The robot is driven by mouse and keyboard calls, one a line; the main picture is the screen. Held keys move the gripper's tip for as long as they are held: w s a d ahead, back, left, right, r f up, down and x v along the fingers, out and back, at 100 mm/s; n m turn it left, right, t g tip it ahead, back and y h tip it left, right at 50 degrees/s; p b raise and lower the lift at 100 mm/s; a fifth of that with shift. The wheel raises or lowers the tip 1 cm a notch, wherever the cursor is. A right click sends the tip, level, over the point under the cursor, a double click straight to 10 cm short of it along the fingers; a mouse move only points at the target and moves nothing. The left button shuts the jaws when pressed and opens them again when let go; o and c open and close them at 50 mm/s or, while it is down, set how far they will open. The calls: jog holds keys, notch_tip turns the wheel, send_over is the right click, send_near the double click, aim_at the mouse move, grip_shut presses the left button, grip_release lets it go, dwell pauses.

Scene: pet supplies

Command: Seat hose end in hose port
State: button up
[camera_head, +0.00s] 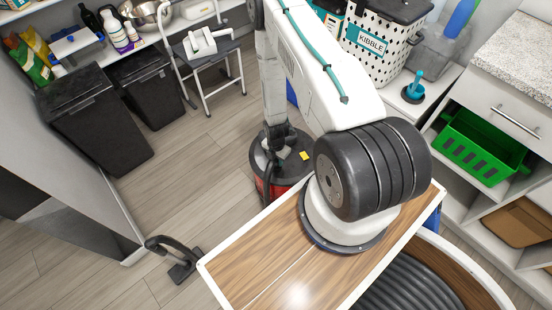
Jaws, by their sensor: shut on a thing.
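The canister vacuum (283,177), black on top with a red body and a yellow patch, stands on the floor behind my wooden-topped base. My arm arches over and comes down to its left top. My gripper (273,150) is small and dark there, just above or at the lid. It is shut on a dark piece that looks like the hose end (269,163). The black parts merge, so I cannot tell whether the hose end touches or sits in the port. The hose port itself is hidden or too dark to pick out.
A black floor tool (180,262) lies on the floor at the lower left. Two black bins (95,125) and a folding step chair (210,55) stand at the back left. A polka-dot kibble bin (380,45) and shelves with a green basket (478,145) are at the right. Floor left of the vacuum is clear.

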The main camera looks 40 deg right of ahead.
jog(key=o, duration=1.1)
jog(key=shift+c, duration=0.2)
jog(key=shift+r, duration=0.1)
notch_tip(320, 180, up, 8)
jog(key=shift+f, duration=0.2)
